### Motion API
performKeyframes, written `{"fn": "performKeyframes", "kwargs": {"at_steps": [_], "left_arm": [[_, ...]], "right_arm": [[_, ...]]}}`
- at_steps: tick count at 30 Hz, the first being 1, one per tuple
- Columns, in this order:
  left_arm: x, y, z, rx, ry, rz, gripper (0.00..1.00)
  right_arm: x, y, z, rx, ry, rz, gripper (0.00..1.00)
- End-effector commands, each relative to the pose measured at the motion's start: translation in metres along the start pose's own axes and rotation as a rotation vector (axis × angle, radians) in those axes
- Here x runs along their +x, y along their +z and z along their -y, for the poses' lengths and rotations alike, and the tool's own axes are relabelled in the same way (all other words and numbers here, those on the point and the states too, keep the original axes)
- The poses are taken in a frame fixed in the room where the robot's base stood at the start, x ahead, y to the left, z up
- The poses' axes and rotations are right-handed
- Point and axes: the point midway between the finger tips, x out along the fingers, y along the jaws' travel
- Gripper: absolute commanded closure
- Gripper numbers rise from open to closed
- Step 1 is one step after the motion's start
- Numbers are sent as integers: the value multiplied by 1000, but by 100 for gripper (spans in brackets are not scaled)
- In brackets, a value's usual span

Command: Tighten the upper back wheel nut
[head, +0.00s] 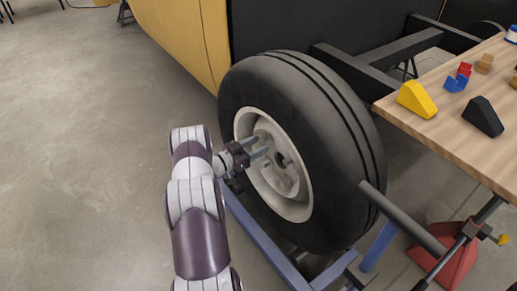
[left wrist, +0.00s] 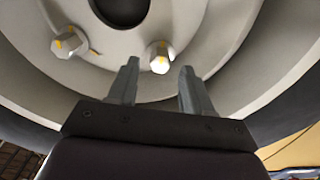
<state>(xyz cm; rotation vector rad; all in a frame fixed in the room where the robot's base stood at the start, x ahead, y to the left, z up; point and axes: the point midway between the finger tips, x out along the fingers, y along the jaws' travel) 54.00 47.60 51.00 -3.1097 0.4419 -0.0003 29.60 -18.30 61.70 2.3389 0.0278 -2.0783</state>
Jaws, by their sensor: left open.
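The wheel's black tyre (head: 345,130) stands upright with its pale rim (head: 295,208) facing my left arm. My left gripper (head: 263,148) is open at the hub face, its fingers pointing into the rim. In the left wrist view, a wheel nut (left wrist: 160,57) with yellow marks lies just beyond the tips of the open gripper (left wrist: 159,70), in line with the gap. The fingers do not appear closed on it. A second nut (left wrist: 67,42) sits to the left, beside the dark centre hole (left wrist: 122,8). Which nut is the upper back one, I cannot tell. My right gripper is not in view.
A wooden table (head: 450,130) at the right holds a yellow wedge (head: 417,99), a black wedge (head: 483,117) and small blocks. A blue frame (head: 262,238) runs below the wheel. A grey bar (head: 402,218) slants at its lower right. Floor at left is clear.

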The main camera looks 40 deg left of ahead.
Motion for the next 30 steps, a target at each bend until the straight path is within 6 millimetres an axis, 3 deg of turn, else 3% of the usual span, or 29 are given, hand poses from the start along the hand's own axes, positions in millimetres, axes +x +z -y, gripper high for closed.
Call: {"fn": "performKeyframes", "kwargs": {"at_steps": [10,14,15,30], "left_arm": [[6,0,0,-1,-1,0,53],[6,0,0,-1,-1,0,96],[6,0,0,-1,-1,0,100],[6,0,-1,123,0,1,100]], "right_arm": [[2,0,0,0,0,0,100],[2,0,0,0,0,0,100],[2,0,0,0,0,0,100],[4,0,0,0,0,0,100]]}}
